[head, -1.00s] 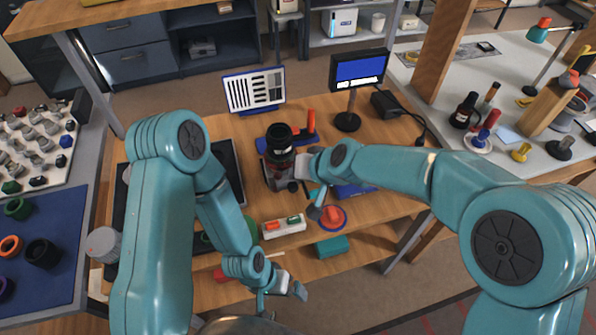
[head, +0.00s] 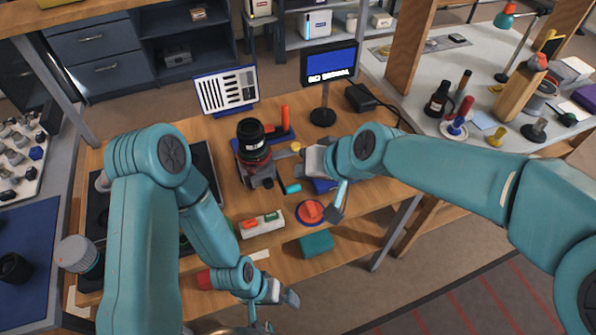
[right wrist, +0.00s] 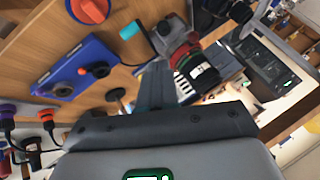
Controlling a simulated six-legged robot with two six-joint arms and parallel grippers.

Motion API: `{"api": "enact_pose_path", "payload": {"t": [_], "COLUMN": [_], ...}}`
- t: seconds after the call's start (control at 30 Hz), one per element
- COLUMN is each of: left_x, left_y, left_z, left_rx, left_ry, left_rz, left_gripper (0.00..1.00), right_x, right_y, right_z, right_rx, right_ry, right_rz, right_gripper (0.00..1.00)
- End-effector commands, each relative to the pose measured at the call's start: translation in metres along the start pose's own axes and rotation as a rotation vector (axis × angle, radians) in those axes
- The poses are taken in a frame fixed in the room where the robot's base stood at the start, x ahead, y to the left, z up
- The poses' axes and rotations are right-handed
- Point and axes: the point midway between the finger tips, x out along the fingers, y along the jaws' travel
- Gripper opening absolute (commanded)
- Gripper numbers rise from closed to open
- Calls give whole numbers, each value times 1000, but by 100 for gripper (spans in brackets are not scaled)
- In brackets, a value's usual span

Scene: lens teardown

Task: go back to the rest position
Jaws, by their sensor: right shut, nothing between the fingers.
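My right gripper (head: 308,164) is shut and empty over the workbench, to the right of the camera lens and apart from it. In the right wrist view its two fingers (right wrist: 157,86) lie together with nothing between them. The black lens (head: 251,138) with a red ring stands upright in a grey holder (head: 262,174); it also shows in the right wrist view (right wrist: 203,74). My left gripper (head: 283,294) hangs low at the front edge of the bench, clear of the lens. Its finger gap is too small to make out.
A monitor (head: 328,66) on a stand, a chart board (head: 227,90) and a black box (head: 362,97) stand at the back. A red knob on a round base (head: 310,212), a white tray (head: 262,224) and a teal block (head: 316,244) lie near the front.

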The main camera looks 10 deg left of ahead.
Motion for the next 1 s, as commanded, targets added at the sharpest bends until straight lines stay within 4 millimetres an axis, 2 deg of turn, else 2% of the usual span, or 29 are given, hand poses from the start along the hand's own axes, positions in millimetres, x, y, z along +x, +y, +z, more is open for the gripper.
{"api": "enact_pose_path", "payload": {"t": [0.2, 0.73, 0.77, 0.87, 0.97, 1.0], "left_x": [1, 1, 1, 1, 1, 1], "left_y": [0, 0, 0, 0, 0, 0], "left_z": [0, 0, 0, 0, 0, 0], "left_rx": [0, 0, 0, 0, 0, 0], "left_ry": [0, 0, 0, 0, 0, 0], "left_rz": [0, 0, 0, 0, 0, 0], "left_gripper": [100, 100, 100, 100, 100, 100], "right_x": [-12, -11, -8, 11, 39, 49], "right_y": [-1, 4, 9, 43, 100, 125], "right_z": [2, 4, 7, 25, 65, 87], "right_rx": [0, 6, 12, 60, 142, 181], "right_ry": [-1, -4, -7, -32, -75, -95], "right_rz": [0, 5, 11, 53, 120, 148], "right_gripper": [0, 0, 0, 0, 0, 0]}}
